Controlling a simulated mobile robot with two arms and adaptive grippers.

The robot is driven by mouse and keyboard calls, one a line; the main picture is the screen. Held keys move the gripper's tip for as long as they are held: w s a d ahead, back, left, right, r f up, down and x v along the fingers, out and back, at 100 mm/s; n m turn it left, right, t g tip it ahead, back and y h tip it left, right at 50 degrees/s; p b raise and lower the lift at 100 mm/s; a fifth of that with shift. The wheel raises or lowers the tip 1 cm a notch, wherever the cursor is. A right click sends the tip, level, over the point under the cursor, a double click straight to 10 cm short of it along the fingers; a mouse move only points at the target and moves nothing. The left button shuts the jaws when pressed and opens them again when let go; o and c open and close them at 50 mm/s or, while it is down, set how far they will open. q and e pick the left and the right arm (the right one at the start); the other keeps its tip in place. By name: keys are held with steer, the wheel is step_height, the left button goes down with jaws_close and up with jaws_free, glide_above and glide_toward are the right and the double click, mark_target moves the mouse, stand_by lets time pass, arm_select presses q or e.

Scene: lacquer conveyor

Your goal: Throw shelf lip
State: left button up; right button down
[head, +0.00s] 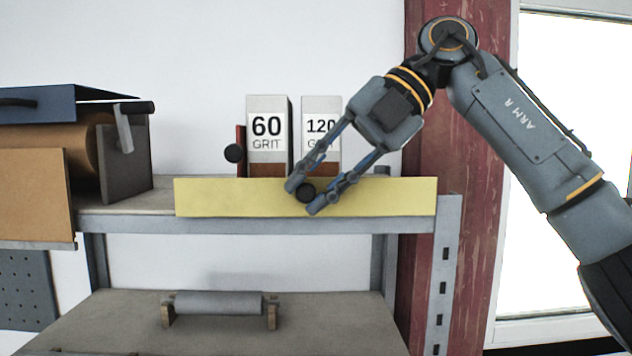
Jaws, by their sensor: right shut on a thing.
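The shelf lip (230,198) is a long yellow board standing upright along the front edge of the upper grey shelf (270,224). My left gripper is not in view.
Behind the lip stand a 60 grit box (267,135), a 120 grit box (321,120) and a red piece with a black knob (234,153). A brown roll (84,150) in a holder is at left. A grey roller (219,303) rests on the lower surface. A red post (470,200) rises at right.

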steer(key=c, duration=1.2)
jaws_free()
steer(key=shift+w, duration=0.1)
steer(key=shift+d+r, duration=0.15)
steer(key=v, duration=0.7)
steer(key=shift+d, duration=0.1)
